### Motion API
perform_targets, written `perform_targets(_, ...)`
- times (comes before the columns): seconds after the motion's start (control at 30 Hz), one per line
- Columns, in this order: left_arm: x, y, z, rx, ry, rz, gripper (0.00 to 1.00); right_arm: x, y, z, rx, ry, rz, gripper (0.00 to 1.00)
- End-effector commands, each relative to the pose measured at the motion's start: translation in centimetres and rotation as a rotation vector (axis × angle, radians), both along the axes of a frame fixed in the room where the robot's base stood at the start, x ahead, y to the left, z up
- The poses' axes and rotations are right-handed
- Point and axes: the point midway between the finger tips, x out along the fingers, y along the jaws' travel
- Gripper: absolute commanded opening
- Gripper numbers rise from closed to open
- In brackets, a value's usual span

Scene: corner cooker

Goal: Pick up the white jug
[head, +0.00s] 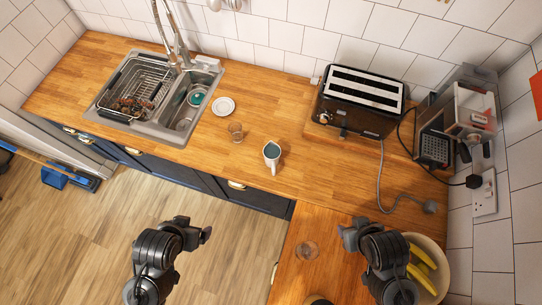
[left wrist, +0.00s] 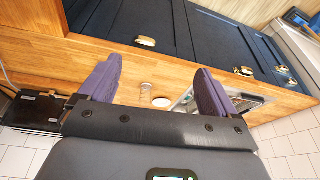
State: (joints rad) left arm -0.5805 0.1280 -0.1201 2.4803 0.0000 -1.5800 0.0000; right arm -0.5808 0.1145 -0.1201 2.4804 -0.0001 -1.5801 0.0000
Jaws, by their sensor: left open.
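The white jug (head: 272,155) stands upright on the wooden counter near its front edge, with a dark bluish inside. In the head view my left gripper (head: 203,233) is over the floor side, below and left of the jug and well apart from it. The left wrist view shows its two fingers (left wrist: 158,76) spread with nothing between them. I cannot make out the jug there; a finger may hide it. My right gripper (head: 348,232) is below and right of the jug, apart from it, near the right counter; its jaw opening is unclear.
A clear glass (head: 236,130) and a white saucer (head: 223,106) stand left of the jug. A black toaster (head: 358,101) and coffee machine (head: 455,120) are at right. Another glass (head: 307,251) and a bowl of bananas (head: 437,262) sit near my right arm. The sink (head: 152,128) is at left.

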Motion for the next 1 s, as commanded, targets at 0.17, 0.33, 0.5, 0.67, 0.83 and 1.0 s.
perform_targets(0.17,0.02,-0.01,0.01,-0.001,0.000,0.001,0.91,0.01,0.00,0.00,0.000,0.000,0.000,0.43)
perform_targets(0.33,0.02,-0.13,0.02,-0.005,0.000,0.004,0.91,0.00,-0.01,-0.01,0.000,0.000,0.000,0.43)
perform_targets(0.5,0.04,-0.28,0.04,-0.012,0.000,0.009,0.74,0.00,-0.10,-0.01,-0.004,0.000,0.003,0.43)
perform_targets(0.67,0.05,-0.31,0.04,-0.014,0.000,0.009,0.56,-0.01,-0.22,-0.03,-0.009,0.000,0.006,0.43)
perform_targets(0.83,0.05,-0.27,0.04,-0.012,0.000,0.008,0.56,0.00,-0.24,-0.04,-0.010,-0.001,0.006,0.43)
perform_targets(1.0,0.94,-0.22,-0.27,0.030,-0.027,-0.080,0.56,0.05,-0.22,-0.24,-0.009,-0.001,0.006,0.43)
